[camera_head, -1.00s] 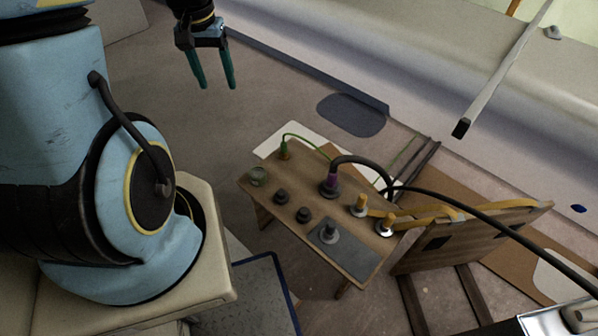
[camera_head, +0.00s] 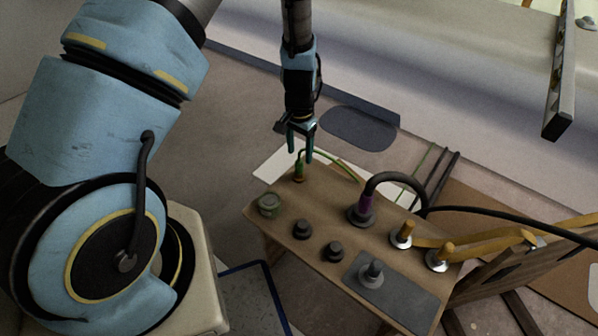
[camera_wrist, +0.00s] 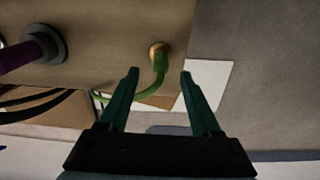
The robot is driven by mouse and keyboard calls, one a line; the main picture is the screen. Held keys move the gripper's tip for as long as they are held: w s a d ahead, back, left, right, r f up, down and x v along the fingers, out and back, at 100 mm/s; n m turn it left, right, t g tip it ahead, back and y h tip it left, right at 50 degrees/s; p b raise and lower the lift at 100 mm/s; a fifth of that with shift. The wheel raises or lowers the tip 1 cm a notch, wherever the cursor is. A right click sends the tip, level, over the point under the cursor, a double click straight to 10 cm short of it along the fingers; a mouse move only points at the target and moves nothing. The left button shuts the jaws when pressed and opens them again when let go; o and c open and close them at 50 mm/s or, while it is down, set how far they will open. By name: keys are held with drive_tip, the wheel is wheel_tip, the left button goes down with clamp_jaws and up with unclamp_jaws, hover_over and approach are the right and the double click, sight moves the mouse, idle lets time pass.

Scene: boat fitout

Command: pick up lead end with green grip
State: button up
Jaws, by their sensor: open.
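The lead end with green grip (camera_head: 298,171) stands upright at the back left corner of a wooden bench, its thin green lead curving off to the right. In the wrist view the green grip (camera_wrist: 160,62) shows with a brass-coloured end at the bench top, beyond and between the fingertips. My gripper (camera_head: 301,158) is open and empty, pointing down just above and behind the green grip. In the wrist view both teal fingers (camera_wrist: 159,72) are spread apart. I cannot tell whether either finger touches the grip or its lead.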

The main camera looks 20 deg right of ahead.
sight(299, 161)
drive_tip(key=shift+f+b, duration=0.4)
drive_tip(key=shift+f, duration=2.4)
drive_tip(key=shift+c, duration=0.2)
clamp_jaws()
